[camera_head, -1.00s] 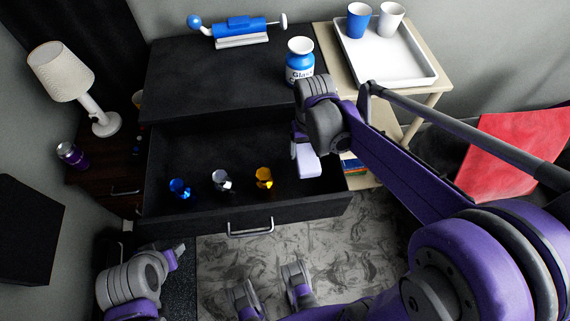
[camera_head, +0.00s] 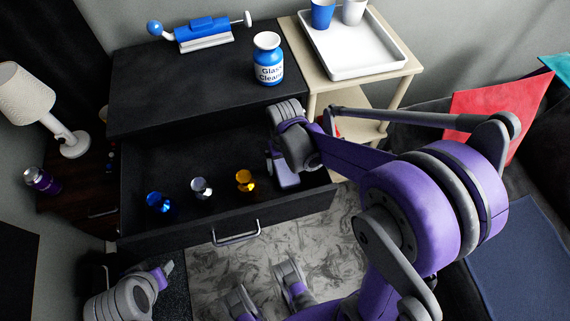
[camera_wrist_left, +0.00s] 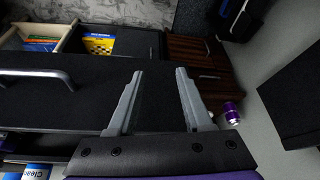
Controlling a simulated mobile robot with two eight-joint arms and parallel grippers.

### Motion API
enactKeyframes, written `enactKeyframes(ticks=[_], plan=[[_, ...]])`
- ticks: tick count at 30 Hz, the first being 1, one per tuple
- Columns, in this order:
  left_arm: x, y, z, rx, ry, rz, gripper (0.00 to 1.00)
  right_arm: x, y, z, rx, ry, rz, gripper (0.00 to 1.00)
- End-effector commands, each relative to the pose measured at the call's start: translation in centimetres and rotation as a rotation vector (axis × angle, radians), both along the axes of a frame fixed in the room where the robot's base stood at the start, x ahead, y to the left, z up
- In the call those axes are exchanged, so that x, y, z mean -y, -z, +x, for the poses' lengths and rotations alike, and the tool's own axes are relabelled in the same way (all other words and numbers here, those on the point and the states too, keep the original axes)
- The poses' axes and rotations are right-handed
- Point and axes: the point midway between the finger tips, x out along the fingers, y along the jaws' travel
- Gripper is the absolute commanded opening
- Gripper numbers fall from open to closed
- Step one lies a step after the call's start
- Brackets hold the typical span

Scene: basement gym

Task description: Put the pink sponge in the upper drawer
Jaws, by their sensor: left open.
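The open drawer (camera_head: 170,238) of the black dresser, seemingly the upper one, is pulled out in the head view. My right gripper (camera_head: 284,182) reaches down at the drawer's right end. Its jaws are mostly hidden behind its wrist, so I cannot tell whether they hold anything. I cannot make out a pink sponge in any view. My left gripper (camera_head: 168,268) is left of and in front of the drawer, apart from it. In the left wrist view its jaws (camera_wrist_left: 158,78) are spread and empty.
Blue (camera_head: 158,202), clear (camera_head: 201,188) and amber (camera_head: 244,180) glassy objects are in the drawer. A cleaner bottle (camera_head: 268,60) and a blue device (camera_head: 202,32) stand on the dresser top. A lamp (camera_head: 28,95) is left; a white tray (camera_head: 350,50) with cups is right.

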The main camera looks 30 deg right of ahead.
Motion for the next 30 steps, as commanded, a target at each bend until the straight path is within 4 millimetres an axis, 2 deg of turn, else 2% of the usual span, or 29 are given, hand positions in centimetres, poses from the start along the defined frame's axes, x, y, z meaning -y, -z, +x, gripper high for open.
enactKeyframes(ticks=[7,11,24,30], plan=[[0.0,0.0,0.0,0.000,0.000,0.000,0.50,0.0,-0.1,0.0,0.000,0.000,0.000,1.00],[0.0,-0.3,0.0,0.001,0.000,0.000,0.50,0.0,-1.0,0.0,0.000,0.000,0.000,1.00],[0.0,-2.4,0.1,0.008,0.000,0.000,0.50,0.0,-9.8,0.0,0.001,0.000,0.000,1.00],[0.0,-2.7,0.1,0.009,0.000,0.000,0.50,0.0,-11.8,0.0,0.000,0.000,0.000,1.00]])
